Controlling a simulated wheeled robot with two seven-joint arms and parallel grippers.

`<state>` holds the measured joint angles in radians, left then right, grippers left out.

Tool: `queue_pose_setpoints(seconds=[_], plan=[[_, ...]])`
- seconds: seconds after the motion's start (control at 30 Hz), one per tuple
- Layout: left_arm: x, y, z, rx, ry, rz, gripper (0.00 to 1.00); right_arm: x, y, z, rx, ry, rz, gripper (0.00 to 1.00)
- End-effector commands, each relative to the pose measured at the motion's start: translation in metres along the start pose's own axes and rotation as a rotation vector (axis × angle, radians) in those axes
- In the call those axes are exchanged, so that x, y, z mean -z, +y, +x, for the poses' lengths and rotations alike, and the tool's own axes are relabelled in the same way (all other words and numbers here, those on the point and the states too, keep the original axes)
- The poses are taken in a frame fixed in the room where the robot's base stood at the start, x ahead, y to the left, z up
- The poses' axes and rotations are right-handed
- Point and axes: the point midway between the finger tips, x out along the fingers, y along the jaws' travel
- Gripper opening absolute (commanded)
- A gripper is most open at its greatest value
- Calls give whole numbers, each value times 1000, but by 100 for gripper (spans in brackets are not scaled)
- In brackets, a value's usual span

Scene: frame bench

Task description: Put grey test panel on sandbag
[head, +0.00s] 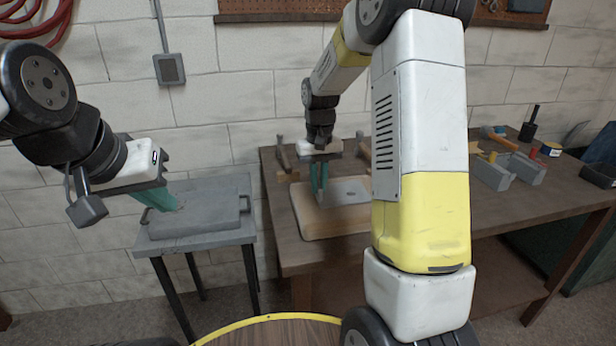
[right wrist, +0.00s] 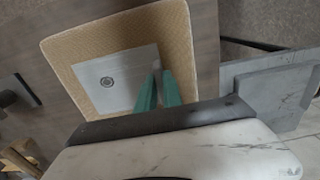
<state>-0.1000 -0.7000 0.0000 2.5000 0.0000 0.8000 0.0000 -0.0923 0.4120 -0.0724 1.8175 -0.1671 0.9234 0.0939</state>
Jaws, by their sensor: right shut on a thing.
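The grey test panel (head: 345,192) is a flat light square over the tan sandbag (head: 330,228) on the workbench. In the right wrist view, the panel (right wrist: 115,78) has one round hole and lies within the outline of the sandbag (right wrist: 75,55). I cannot tell whether the panel rests on the bag or is just above it. My right gripper (head: 319,198) points down and is shut on the panel's edge; its teal fingers (right wrist: 160,82) show there. My right arm hides the right part of both things. My left gripper (head: 170,200) is over the small side table, its fingertips' gap unclear.
A grey slab with side handles (head: 200,222) lies on the small table left of the workbench (head: 460,205). Hammers (head: 282,158) stand behind the sandbag. Grey blocks (head: 492,172), a tape roll (head: 551,149) and other tools are at the bench's right. A brick wall closes the back.

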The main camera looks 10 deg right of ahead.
Motion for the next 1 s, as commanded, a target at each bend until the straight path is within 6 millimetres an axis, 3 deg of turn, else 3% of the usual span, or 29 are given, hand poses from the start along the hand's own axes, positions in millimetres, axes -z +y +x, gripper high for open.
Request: queue_pose_setpoints(seconds=[0.2, 0.23, 0.3, 0.33, 0.73, 1.0], plan=[[0, 0, 0, 0, 0, 0, 0, 0, 0, 3, 0, 1, 0, 0], [0, 0, 0, 0, 0, 0, 0, 0, 0, 3, 0, 1, 0, 16], [0, 0, 0, 0, 0, 0, 0, 0, 0, 3, 0, 0, 0, 30], [0, 0, 0, 0, 0, 0, 0, 0, 0, 3, 0, 0, 0, 32], [0, 0, 0, 0, 0, 0, 0, 0, 0, -4, 0, 2, -1, 32], [0, 0, 0, 0, 0, 0, 0, 1, 0, -56, 0, 6, -2, 32]])
